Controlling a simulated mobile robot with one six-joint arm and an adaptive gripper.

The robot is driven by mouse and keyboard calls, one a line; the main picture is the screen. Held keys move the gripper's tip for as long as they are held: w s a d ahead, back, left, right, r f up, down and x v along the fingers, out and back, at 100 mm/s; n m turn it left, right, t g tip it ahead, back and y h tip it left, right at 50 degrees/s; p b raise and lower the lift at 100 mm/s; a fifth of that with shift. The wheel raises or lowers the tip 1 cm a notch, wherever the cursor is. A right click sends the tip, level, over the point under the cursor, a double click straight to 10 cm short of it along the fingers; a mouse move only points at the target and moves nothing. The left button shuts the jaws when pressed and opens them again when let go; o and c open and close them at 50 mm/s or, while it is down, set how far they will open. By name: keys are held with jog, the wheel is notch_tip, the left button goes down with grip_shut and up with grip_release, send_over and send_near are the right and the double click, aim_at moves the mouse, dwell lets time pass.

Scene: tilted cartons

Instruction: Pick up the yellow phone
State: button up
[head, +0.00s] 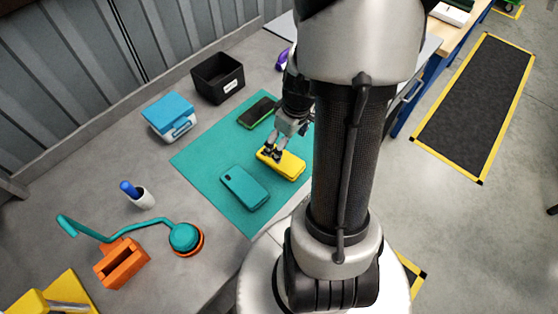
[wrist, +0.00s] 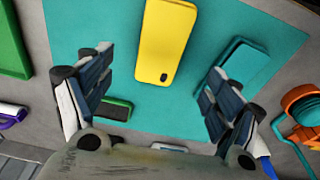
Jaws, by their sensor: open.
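The yellow phone (head: 286,166) lies on the teal mat (head: 207,151), and its left end is partly covered by my gripper (head: 273,152) in the head view. In the wrist view the yellow phone (wrist: 166,42) is at the top centre, with its camera end nearest me and its far end cut off by the frame. My gripper (wrist: 160,66) is open, with one finger on each side of the phone and apart from it in the picture. Nothing is held. The exact height over the phone is hard to tell.
A teal phone (head: 243,188) and a green-edged dark phone (head: 257,112) share the mat. The mat's left part is clear.

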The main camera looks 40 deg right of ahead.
jog(key=f+b, duration=0.1)
jog(key=f, duration=0.2)
jog(key=w+f+b, duration=0.1)
jog(key=f, duration=0.2)
jog(key=f+b, duration=0.1)
jog(key=f, duration=0.2)
jog(key=shift+w+a, duration=0.25)
jog(key=shift+r, duration=0.1)
jog(key=shift+c, duration=0.2)
jog(key=c, duration=1.2)
